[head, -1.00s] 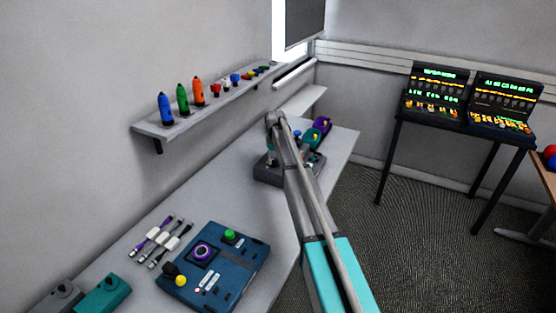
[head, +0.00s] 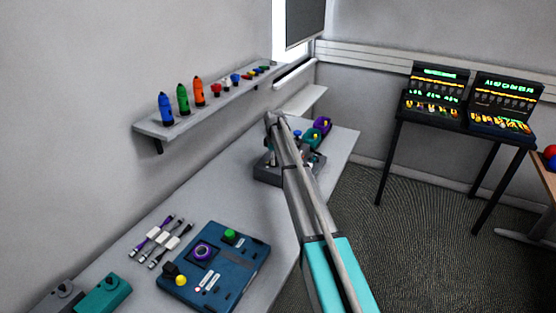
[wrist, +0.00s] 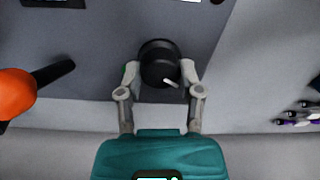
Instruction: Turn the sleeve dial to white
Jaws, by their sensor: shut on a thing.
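The sleeve dial (wrist: 158,62) is a round black knob with a short white pointer line, seen at the middle of the wrist view. It sits on a dark grey box (wrist: 100,85). My gripper (wrist: 159,78) has its two fingers on either side of the knob and is shut on it. The pointer line lies at the knob's lower right in the wrist view. In the head view my arm covers most of the grey box (head: 267,172), and the dial is hidden. I cannot make out a white mark for the dial.
An orange object (wrist: 14,92) with a black bar stands left in the wrist view. Several cables (head: 158,240) lie beside a blue panel (head: 225,285) with a purple ring and buttons. A wall shelf (head: 205,105) holds coloured bottles. Two lit consoles stand on a black table (head: 460,128).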

